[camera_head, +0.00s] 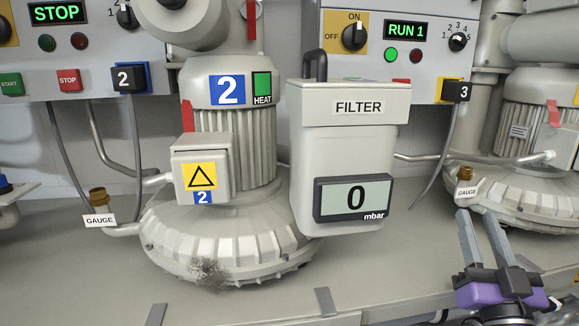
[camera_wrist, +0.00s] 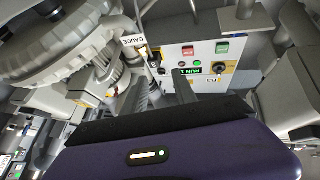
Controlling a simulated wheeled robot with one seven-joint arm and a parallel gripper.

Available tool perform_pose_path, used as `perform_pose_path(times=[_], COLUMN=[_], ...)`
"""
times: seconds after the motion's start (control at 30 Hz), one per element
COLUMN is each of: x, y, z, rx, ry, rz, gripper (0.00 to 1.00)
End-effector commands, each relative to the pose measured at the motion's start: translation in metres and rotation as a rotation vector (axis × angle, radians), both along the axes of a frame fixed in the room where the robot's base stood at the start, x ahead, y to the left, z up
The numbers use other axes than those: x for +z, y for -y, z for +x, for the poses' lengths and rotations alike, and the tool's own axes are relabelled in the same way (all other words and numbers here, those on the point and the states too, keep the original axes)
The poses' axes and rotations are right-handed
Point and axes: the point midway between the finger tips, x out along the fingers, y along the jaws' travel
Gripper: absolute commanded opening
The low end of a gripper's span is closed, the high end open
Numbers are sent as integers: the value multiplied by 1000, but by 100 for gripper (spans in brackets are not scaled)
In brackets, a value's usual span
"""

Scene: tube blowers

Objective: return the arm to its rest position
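My gripper (camera_head: 474,213) is at the lower right in the head view, with a purple body and two grey fingers pointing up and away. The fingers are apart with nothing between them, so it is open and empty. Its tips appear just below the brass gauge fitting (camera_head: 465,174) and GAUGE label of the right blower (camera_head: 532,190); I cannot tell the gap in depth. In the wrist view the purple gripper body (camera_wrist: 180,155) fills the bottom, and a dark finger (camera_wrist: 185,92) points toward the RUN 1 panel (camera_wrist: 196,62). Most of my arm is out of view.
Blower 2 (camera_head: 226,240) stands mid-left, with a dark smudge on its base. The FILTER box (camera_head: 345,150) beside it reads 0 mbar. Control panels reading STOP (camera_head: 57,13) and RUN 1 (camera_head: 406,30) hang behind. The bench (camera_head: 400,265) front between filter and gripper is clear.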

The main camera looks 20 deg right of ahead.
Motion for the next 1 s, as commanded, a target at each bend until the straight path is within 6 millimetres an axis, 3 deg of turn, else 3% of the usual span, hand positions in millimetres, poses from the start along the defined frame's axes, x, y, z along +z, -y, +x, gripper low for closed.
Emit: perform_pose_path(times=[0.03,0.3,0.47,0.7,1.0], x=[-26,-118,-164,-226,-296], y=[-16,-94,-139,-198,-248], z=[-4,-41,-72,-130,-213], rx=[18,111,178,293,445], ry=[-24,-135,-227,-410,-697], rz=[19,80,103,115,134], gripper=[34,34,34,34,34])
